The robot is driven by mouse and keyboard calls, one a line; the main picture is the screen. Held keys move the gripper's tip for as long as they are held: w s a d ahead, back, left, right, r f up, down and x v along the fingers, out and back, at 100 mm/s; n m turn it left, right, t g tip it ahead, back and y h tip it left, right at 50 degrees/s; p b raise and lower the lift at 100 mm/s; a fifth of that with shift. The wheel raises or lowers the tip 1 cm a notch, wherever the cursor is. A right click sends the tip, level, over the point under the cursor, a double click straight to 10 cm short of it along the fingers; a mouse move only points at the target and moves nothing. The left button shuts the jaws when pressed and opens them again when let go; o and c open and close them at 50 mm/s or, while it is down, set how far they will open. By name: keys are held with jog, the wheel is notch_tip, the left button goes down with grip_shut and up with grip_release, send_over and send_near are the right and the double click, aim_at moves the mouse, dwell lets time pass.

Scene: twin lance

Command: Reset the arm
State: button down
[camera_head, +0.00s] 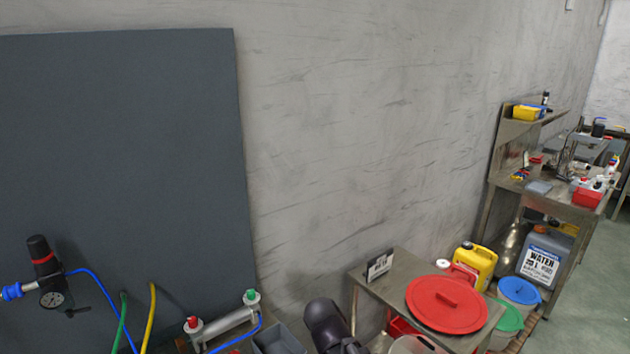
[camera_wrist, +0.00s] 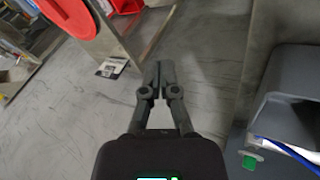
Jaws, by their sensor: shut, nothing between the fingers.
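In the wrist view my gripper (camera_wrist: 160,75) is shut and empty, its two dark fingers together. In the head view a dark rounded part of my arm (camera_head: 330,328) shows at the bottom edge, between the grey panel and the small metal table. The fingers are not visible in the head view.
A dark grey panel (camera_head: 120,150) carries a pressure regulator (camera_head: 45,270) and coloured hoses. A metal table (camera_head: 385,285) bears a red lid (camera_head: 447,303) and a small sign (camera_head: 379,266). A yellow jug (camera_head: 475,265) and a workbench (camera_head: 560,200) stand beyond. The wall above is clear.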

jog(key=s+d+f+m+g+y, duration=0.2)
jog(key=s+d+m+g+y, duration=0.1)
jog(key=d, duration=0.7)
jog(key=shift+s+f+m+g+y, duration=0.3)
jog(key=shift+s+m+g, duration=0.4)
jog(key=shift+s+g, duration=0.2)
